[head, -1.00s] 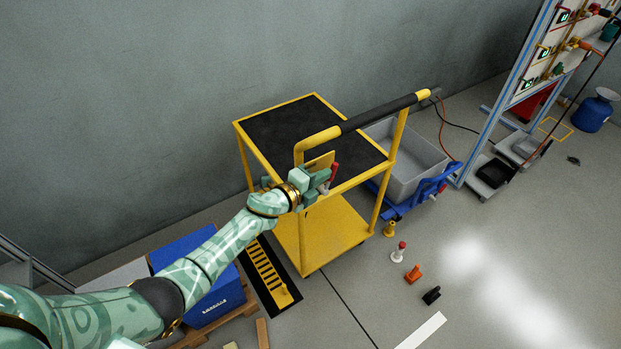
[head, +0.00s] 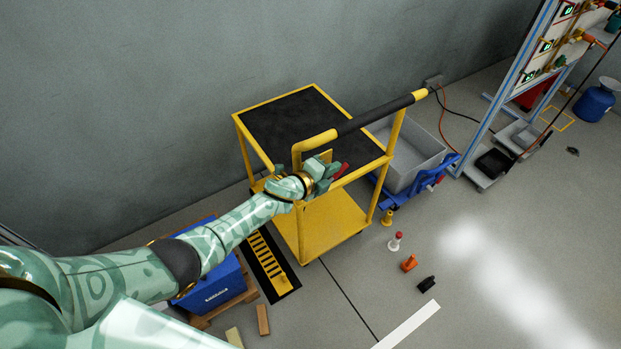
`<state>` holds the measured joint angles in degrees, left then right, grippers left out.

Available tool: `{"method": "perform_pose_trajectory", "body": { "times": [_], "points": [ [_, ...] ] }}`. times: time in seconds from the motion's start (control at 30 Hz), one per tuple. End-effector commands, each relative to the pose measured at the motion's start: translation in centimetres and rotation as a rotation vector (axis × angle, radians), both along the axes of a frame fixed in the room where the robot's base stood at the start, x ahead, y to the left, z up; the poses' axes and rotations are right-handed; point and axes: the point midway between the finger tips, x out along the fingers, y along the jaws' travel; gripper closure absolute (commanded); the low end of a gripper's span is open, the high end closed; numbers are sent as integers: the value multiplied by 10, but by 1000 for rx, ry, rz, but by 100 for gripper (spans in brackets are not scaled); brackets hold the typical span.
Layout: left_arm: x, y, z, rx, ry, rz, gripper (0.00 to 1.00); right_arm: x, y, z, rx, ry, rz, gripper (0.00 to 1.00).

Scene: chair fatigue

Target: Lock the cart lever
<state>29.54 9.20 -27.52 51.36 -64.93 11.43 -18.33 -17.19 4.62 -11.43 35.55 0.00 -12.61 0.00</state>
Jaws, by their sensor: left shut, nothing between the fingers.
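The yellow cart (head: 331,224) stands against the grey wall, with black mats on its top and a black-gripped push handle (head: 376,113) on the near side. A small red lever (head: 341,171) shows at the cart's near edge, below the handle. It now lies tilted to the right, close to level. My left gripper (head: 329,171) is shut and empty at the lever, its fingers just left of the red part. I cannot tell whether they touch it. The gripper hides the lever's base. My right gripper is not in view.
A grey bin (head: 412,165) on a blue trolley stands right of the cart. Small pieces, white-red (head: 395,241), orange (head: 409,262) and black (head: 427,284), stand on the floor at right. A blue crate (head: 212,285) on a pallet lies below my left arm.

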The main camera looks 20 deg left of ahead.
Motion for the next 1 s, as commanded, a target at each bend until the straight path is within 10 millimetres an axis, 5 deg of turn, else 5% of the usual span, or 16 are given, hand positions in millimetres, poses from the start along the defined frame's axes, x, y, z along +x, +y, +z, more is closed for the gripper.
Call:
{"method": "perform_pose_trajectory", "body": {
  "times": [1.0],
  "points": [
    [12, -10, -6, 0, -2, 0, 100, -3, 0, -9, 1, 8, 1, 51]
  ]
}}
